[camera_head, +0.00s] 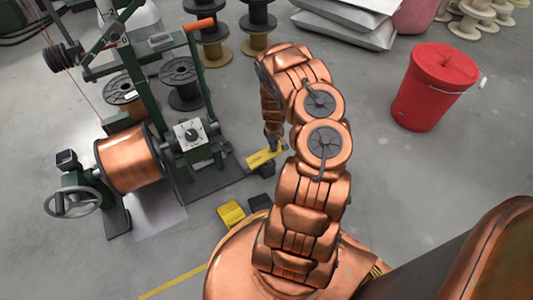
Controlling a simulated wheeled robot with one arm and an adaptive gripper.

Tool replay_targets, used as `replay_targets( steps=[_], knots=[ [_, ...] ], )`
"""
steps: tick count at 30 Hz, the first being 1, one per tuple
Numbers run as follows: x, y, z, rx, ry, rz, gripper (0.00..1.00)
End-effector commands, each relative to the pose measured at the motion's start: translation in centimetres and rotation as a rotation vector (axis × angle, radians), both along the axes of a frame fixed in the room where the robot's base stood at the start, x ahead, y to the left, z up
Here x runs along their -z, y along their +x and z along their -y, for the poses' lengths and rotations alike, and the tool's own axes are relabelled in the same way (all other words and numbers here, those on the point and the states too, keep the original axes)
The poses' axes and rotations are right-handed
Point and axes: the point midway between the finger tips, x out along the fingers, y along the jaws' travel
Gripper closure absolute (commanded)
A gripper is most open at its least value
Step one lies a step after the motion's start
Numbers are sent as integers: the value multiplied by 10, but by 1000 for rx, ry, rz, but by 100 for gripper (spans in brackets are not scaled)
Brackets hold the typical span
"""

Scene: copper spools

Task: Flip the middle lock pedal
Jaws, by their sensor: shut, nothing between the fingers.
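A flat yellow pedal (264,158) lies low beside the base of the green winding machine, with dark marking on it. A second yellow pedal (232,214) is on the floor nearer to me, with dark parts next to it. I cannot tell which is the middle lock pedal. My gripper (272,143) is small and dark at the end of my copper arm. It points down and is shut and empty, at the yellow pedal by the machine. I cannot tell whether it touches it. My arm hides the floor to the right of the pedals.
The green winding machine (188,95) holds a large copper spool (134,163), with a handwheel (72,202) at left. A red bucket (434,86) stands at right. Black spools (209,32) and white sacks (345,25) are behind.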

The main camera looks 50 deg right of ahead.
Motion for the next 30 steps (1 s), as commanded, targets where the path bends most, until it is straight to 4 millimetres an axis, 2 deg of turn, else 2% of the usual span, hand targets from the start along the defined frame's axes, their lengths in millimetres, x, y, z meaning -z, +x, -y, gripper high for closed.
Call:
replay_targets(
  steps=[20,30],
  knots=[
    [5,0,-1,0,1,-1,100],
    [-13,0,-1,0,1,-1,100]
  ],
)
